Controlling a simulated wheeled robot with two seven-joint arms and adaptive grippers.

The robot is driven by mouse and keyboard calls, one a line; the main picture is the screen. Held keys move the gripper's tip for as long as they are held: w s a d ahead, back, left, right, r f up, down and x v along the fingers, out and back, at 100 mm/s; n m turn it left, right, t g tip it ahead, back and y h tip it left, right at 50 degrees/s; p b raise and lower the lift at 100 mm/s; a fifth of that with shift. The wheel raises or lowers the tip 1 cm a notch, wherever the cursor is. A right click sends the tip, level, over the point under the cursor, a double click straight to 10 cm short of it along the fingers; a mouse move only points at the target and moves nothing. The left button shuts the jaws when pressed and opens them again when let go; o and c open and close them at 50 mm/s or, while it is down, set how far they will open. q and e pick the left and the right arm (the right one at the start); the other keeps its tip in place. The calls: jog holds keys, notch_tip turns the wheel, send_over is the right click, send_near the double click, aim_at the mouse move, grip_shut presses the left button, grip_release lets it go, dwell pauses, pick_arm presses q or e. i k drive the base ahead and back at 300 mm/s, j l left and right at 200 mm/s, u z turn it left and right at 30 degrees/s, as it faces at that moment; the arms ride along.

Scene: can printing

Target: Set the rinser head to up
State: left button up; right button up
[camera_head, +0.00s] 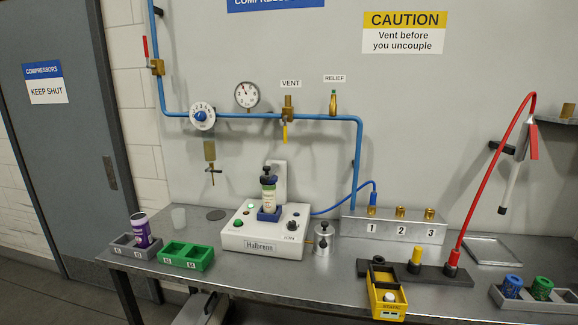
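Nothing in view is legibly labelled as a rinser head, so I cannot tell which part it is. A white bench machine (262,243) marked Halbrenn stands mid-table. It has a green button (238,223), a black knob (292,226) and a white upright post (281,177) at the back. Neither of my grippers is in view.
A purple can (142,230) stands in a grey rack (124,247) beside a green tray (187,257). A yellow unit (386,299) is at the front edge. A red hose (489,165) arches at right. Blue pipe (258,116) with gauges runs along the wall.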

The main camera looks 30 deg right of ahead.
aim_at(269, 178)
jog(key=i+j+z, duration=0.3)
jog(key=z, duration=0.15)
jog(key=i+j+z, duration=0.2)
jog(key=j+z, duration=0.25)
jog(key=i+j+z, duration=0.15)
jog(key=j, duration=0.15)
jog(key=i+j+z, duration=0.2)
jog(key=k+j, duration=0.05)
jog(key=j, duration=0.05)
